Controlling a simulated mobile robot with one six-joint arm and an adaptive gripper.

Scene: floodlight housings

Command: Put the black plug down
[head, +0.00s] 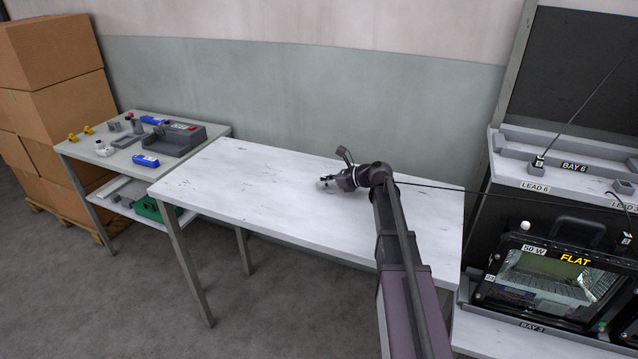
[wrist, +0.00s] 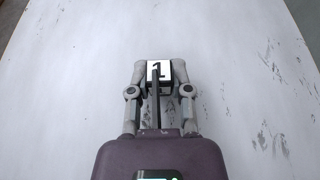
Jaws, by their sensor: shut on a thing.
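The black plug (wrist: 159,72) shows in the wrist view with a white label marked "1" on top. My gripper (wrist: 159,83) is shut on it, one grey finger on each side. A black cable (wrist: 155,104) runs from the plug back toward my wrist. In the head view my gripper (head: 327,184) is low over the white table (head: 250,190), right of its middle. The plug cannot be made out there. I cannot tell whether it touches the table top.
The table around my gripper is bare. A dark cable (head: 440,187) stretches from my wrist across the table's right end. A floodlight (head: 545,280) stands in a bay at right, below a LEAD 6 holder (head: 536,170). A side table (head: 100,155) with small parts stands at left.

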